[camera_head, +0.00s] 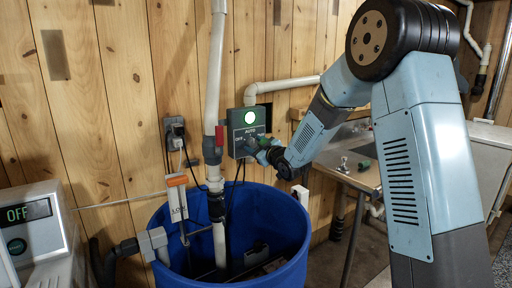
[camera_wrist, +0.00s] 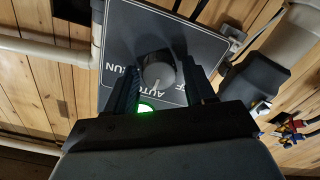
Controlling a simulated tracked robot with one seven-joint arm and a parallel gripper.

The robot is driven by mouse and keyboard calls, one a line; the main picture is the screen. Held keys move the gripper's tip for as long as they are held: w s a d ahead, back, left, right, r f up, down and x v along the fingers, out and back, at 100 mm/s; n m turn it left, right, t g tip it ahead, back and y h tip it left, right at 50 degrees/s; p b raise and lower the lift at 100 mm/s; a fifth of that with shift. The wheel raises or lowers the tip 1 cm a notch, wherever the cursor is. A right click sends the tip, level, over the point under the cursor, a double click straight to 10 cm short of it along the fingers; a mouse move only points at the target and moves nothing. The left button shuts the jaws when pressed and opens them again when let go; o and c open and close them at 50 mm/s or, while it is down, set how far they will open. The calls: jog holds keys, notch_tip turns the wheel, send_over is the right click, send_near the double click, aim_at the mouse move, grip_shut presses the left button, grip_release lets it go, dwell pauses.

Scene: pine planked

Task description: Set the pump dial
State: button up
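The pump control box (camera_head: 245,131) is a dark grey panel on the plank wall with a lit green lamp (camera_head: 250,117) at its top. In the wrist view the panel (camera_wrist: 190,35) appears upside down. Its black round dial (camera_wrist: 158,66) has a pale pointer line directed down at the AUTO label beside the green lamp (camera_wrist: 146,106). RUN is to the left and OFF to the right. My gripper (camera_wrist: 160,74) is open, one finger on each side of the dial, with gaps visible. In the head view my gripper (camera_head: 265,154) covers the dial.
A blue barrel (camera_head: 292,234) with pipes stands below the box. A white pipe with a red-handled valve (camera_head: 220,136) runs just left of the box. A metal sink bench (camera_head: 345,165) is to the right. A unit reading OFF (camera_head: 32,220) stands at the left.

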jog(key=shift+o, duration=1)
jog(key=shift+s+d, duration=0.1)
jog(key=v, duration=1.3)
jog(key=shift+s+d, duration=0.2)
jog(key=s+d+r+m+g+h, duration=0.3)
jog(key=s+d+r+m+h, duration=0.2)
jog(key=s+d+m+h, duration=0.5)
jog(key=s+d+m+g, duration=0.1)
jog(key=s+d+g, duration=0.2)
jog(key=s, duration=0.9)
jog(key=s+d+m+g, duration=0.1)
jog(key=s+d+g, duration=0.2)
jog(key=s, duration=0.9)
jog(key=shift+d+f+m, duration=0.25)
jog(key=shift+d+m, duration=0.15)
jog(key=shift+d, duration=0.15)
